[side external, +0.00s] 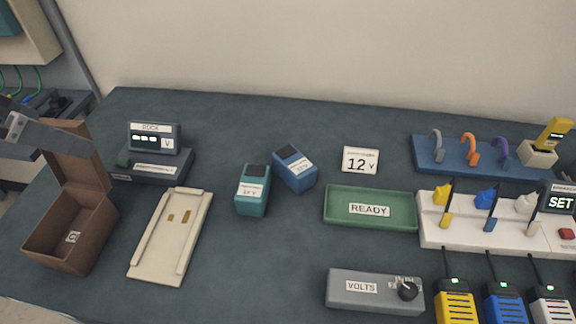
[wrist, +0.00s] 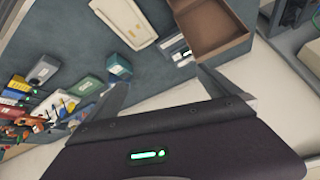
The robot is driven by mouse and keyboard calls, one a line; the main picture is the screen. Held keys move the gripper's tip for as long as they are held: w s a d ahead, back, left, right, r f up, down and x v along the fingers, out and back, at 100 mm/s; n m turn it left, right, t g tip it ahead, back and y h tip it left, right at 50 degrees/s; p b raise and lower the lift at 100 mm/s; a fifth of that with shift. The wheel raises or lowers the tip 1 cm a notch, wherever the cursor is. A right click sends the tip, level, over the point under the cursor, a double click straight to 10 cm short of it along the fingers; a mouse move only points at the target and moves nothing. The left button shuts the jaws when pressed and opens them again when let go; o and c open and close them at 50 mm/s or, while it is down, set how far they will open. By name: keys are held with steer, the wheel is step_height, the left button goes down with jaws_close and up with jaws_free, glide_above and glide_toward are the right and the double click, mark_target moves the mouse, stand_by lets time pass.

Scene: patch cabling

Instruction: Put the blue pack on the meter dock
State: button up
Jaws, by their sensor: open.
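The blue pack (side external: 294,170) lies on the dark bench, set at an angle, with a white label and dark end. It also shows in the wrist view (wrist: 88,86). A teal pack (side external: 252,192) lies close to its left. The meter dock (side external: 153,166) is a grey unit at the back left. Its raised display, labelled DOCK, shows dashes and a V. No pack shows on it. My gripper (wrist: 163,78) is open and empty in the wrist view, well away from both packs. In the side view only part of it shows at the left edge.
A brown open box (side external: 72,235) and a cream tray (side external: 150,250) with gold contacts stand left. A green READY tray (side external: 370,192), 12 V sign (side external: 360,160), VOLTS box (side external: 350,288) and cable racks (side external: 480,165) fill the right. Bench between tray and VOLTS box is clear.

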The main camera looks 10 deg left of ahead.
steer(key=w+d+f+m+h, duration=0.25)
steer(key=w+d+f, duration=0.35)
steer(key=w+d, duration=0.45)
steer(key=m+h, duration=0.3)
glide_toward(290, 162)
steer(key=x, duration=0.5)
steer(key=shift+s+d+f, duration=0.1)
steer(key=shift+s+f, duration=0.1)
steer(key=shift+f, duration=0.3)
steer(key=x, duration=0.7)
steer(key=shift+w+r, duration=0.2)
steer(key=shift+w, duration=0.15)
steer(key=shift+r, duration=0.1)
steer(key=c, duration=1.8)
step_height(290, 162, up, 10)
steer(key=shift+c, duration=0.2)
steer(key=w+a+r+n+t+y, duration=0.1)
steer(key=a+r+n+y, duration=0.3)
steer(key=a, duration=1.1)
steer(key=a+r+n+t, duration=0.25)
steer(key=a+r, duration=0.35)
steer(key=a, duration=0.9)
steer(key=s+a+r+n+y, duration=0.2)
steer(key=s+a, duration=0.3)
steer(key=a, duration=0.5)
steer(key=shift+s+a+n+g+y, duration=0.25)
steer(key=shift+a+n+g+y, duration=0.05)
steer(key=shift+n+g+y, duration=0.1)
